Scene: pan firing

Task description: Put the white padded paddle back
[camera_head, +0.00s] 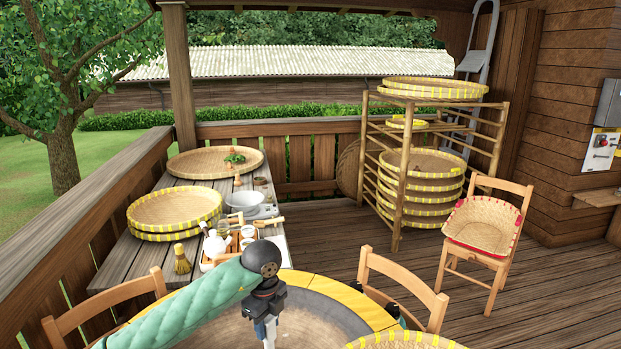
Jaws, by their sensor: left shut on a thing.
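My left arm, in a green quilted sleeve, comes in from the lower left. My left gripper (266,318) points down over the wide round pan (310,308) with a yellow rim. It is shut on a pale whitish thing, which I take to be the white padded paddle (270,333). Only a small part of it shows below the black gripper, and the bottom edge of the view cuts it off. I cannot tell whether it touches the pan. My right gripper is not in clear view.
Wooden chairs (403,284) stand near the pan. A bamboo rack (404,166) holds stacked trays. The floor behind the pan is clear.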

